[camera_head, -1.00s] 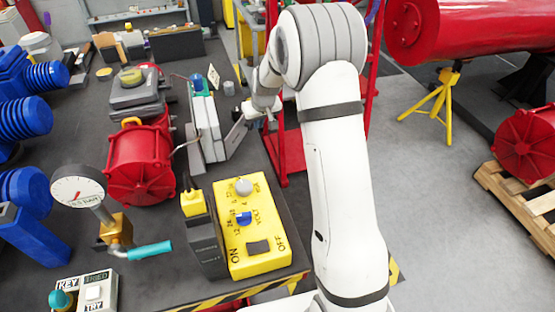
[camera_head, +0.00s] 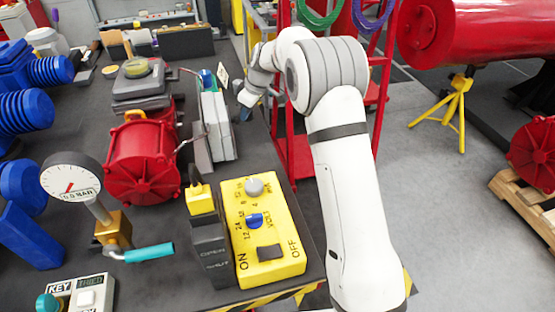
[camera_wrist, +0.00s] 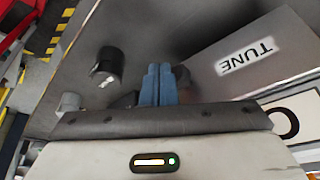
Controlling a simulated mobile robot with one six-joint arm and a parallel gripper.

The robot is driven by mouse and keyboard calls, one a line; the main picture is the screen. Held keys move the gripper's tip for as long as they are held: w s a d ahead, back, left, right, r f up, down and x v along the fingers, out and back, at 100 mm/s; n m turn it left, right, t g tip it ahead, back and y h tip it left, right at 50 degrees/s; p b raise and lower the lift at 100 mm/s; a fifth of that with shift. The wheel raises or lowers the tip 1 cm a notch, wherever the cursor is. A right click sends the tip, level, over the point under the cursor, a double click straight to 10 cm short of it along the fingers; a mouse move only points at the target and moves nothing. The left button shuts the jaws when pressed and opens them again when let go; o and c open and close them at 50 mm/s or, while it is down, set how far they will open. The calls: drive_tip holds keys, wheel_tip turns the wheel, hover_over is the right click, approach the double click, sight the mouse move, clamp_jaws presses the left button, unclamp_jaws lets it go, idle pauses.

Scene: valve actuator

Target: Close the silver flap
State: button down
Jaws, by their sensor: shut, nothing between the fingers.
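The silver flap (camera_head: 218,126) is a pale grey panel on the right side of the upright grey box in the middle of the bench. It lies close along the box in the head view; I cannot tell whether it is fully shut. My gripper (camera_wrist: 159,70) shows its blue fingers pressed together and empty in the wrist view. In the head view my gripper (camera_head: 246,98) is small, just behind and right of the flap, and its fingertips are hard to see. A grey plate marked TUNE (camera_wrist: 255,52) lies right of the fingers in the wrist view.
A yellow control box (camera_head: 262,230) and a red motor (camera_head: 142,165) stand nearby on the dark bench. A black knob (camera_wrist: 107,66) is left of my fingers in the wrist view. A red rack (camera_head: 298,165) stands beyond the bench's right edge.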

drive_tip(key=shift+a+n, duration=0.3)
drive_tip(key=shift+a, duration=0.05)
idle(0.3)
drive_tip(key=shift+d, duration=0.25)
drive_tip(key=d, duration=0.1)
drive_tip(key=d+b, duration=0.1)
drive_tip(key=d, duration=0.1)
drive_tip(key=shift+w+f, duration=0.1)
drive_tip(key=shift+w, duration=0.2)
drive_tip(key=w+d+v, duration=0.1)
drive_tip(key=v, duration=0.9)
drive_tip(key=shift+w, duration=0.75)
